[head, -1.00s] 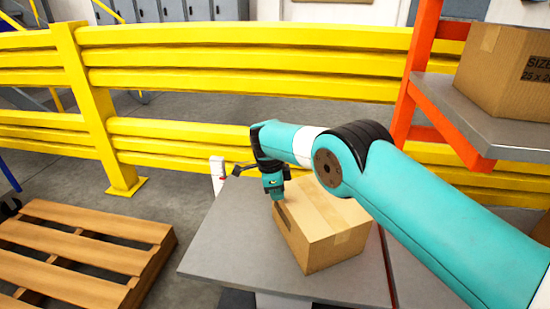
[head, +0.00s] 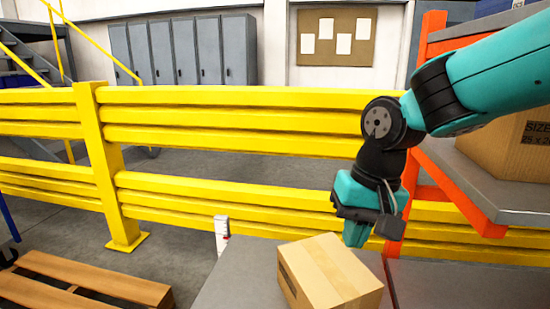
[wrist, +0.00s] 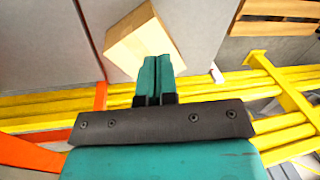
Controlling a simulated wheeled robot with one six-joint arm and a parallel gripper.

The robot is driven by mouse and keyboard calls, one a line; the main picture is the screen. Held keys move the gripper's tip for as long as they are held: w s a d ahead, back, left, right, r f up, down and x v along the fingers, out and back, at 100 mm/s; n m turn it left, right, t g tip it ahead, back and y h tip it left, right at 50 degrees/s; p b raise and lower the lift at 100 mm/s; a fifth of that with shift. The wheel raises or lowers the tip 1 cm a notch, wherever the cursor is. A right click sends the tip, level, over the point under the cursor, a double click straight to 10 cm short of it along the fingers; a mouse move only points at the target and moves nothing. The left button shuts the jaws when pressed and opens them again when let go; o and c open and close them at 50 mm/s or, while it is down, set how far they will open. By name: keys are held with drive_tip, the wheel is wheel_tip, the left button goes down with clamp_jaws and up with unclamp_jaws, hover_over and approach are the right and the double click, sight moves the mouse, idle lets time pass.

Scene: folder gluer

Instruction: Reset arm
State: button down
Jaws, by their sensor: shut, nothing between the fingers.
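My gripper (head: 355,236) hangs pointing down at the right of the head view, its fingers together and empty. In the wrist view my gripper (wrist: 155,62) shows two teal fingers pressed side by side. A closed cardboard box (head: 330,272) with a tape strip sits on the grey table (head: 240,272), below the gripper in the head view. The box also shows in the wrist view (wrist: 142,38), past the fingertips. The fingers look apart from the box.
A yellow guard rail (head: 240,143) runs behind the table. An orange rack (head: 425,185) with a grey shelf (head: 480,190) and a larger carton (head: 495,150) stands at right, close to my arm. A wooden pallet (head: 95,285) lies on the floor at left.

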drive_tip(key=s+d+n+y, duration=0.25)
drive_tip(key=s+n, duration=0.45)
drive_tip(key=s, duration=1)
wheel_tip(320, 180, up, 17)
drive_tip(key=p, duration=1.7)
drive_tip(key=shift+w+r, duration=0.2)
drive_tip(key=shift+w, duration=0.05)
drive_tip(key=shift+d+f, duration=0.1)
